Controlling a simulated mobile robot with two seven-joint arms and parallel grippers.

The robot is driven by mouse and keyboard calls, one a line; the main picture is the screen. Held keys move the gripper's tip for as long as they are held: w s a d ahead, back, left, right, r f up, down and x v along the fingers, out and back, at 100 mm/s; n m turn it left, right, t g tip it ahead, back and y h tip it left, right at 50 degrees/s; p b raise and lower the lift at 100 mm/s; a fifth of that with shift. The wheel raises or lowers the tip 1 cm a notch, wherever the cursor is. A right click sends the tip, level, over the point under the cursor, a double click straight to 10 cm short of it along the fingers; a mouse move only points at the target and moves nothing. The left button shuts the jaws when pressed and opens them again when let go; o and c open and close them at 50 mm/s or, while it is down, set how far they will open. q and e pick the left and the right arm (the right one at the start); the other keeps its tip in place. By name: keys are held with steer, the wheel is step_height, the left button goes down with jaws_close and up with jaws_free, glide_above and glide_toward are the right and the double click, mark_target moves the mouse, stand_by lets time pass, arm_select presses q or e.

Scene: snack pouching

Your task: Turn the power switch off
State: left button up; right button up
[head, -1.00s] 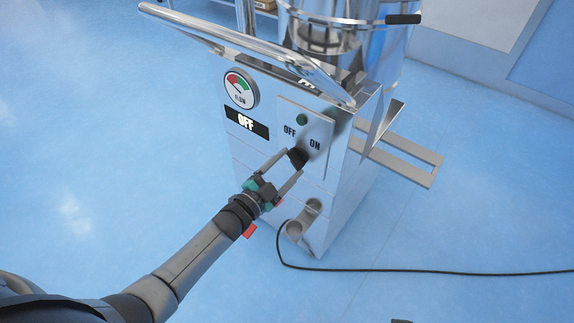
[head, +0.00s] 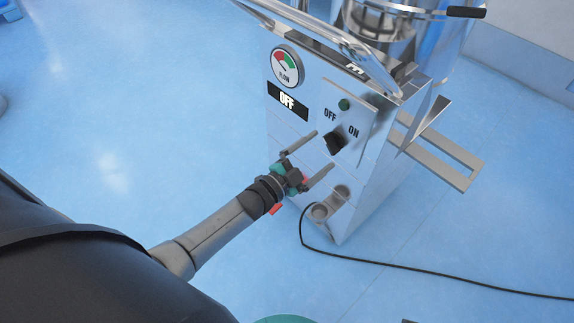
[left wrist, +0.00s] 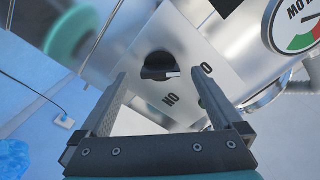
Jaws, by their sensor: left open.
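The power switch is a black rotary knob (head: 334,144) on a silver plate with OFF and ON labels, on the front of the machine (head: 355,185). The dark display (head: 288,101) reads OFF. My left gripper (head: 324,150) is open and empty, its two fingers pointing at the knob from the front and stopping short of it. In the left wrist view the knob (left wrist: 158,66) lies beyond the fingertips, between them in the picture. My right gripper is not in view.
A green lamp (head: 344,104) sits above the knob and a round flow gauge (head: 287,66) above the display. A flat metal bracket (head: 450,160) sticks out at the right. A black cable (head: 400,267) runs over the blue floor, which is otherwise mostly clear.

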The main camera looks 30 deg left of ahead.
arm_select(q)
steer(key=p+v, duration=0.3)
steer(key=v, duration=1)
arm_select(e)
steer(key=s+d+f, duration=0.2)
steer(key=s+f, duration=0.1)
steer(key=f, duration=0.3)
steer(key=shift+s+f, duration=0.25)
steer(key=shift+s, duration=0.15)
arm_select(q)
steer(key=shift+s, duration=0.15)
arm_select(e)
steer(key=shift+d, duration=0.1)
